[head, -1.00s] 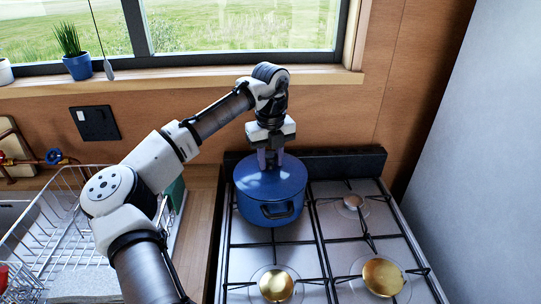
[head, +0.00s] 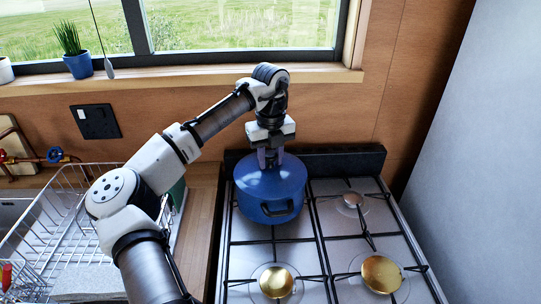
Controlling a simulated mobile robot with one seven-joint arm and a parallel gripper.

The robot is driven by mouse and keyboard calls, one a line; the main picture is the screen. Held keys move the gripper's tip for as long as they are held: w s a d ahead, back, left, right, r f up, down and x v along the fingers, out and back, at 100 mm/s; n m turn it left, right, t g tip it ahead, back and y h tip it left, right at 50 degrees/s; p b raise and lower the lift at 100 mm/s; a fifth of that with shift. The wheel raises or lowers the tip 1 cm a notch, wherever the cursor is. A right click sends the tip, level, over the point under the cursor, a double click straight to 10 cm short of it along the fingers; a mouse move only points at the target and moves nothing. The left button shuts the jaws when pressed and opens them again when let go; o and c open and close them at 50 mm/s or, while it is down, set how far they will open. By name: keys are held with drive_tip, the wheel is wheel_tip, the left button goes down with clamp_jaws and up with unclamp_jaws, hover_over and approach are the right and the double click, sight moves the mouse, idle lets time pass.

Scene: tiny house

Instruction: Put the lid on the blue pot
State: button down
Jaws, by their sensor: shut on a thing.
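The blue pot (head: 271,208) stands on the back left burner of the stove, with a black handle facing the front. The blue lid (head: 284,179) lies over the pot's top and looks seated on its rim. My gripper (head: 270,163) points straight down above the lid. Its fingers are shut at the middle of the lid, on its knob, which the fingers hide. The far side of the rim is hidden.
The stove (head: 313,238) has bare brass burners in front and a small free burner at back right. A grey panel (head: 478,150) stands to the right. A wire dish rack (head: 50,225) is at left, beside a wooden counter strip. A potted plant (head: 78,64) sits on the sill.

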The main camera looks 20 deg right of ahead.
drive_tip(key=c, duration=0.9)
unclamp_jaws()
drive_tip(key=shift+c, duration=0.2)
drive_tip(key=shift+o, duration=0.4)
drive_tip(key=o, duration=0.4)
drive_tip(key=shift+r+p, duration=0.85)
drive_tip(key=shift+r, duration=2.65)
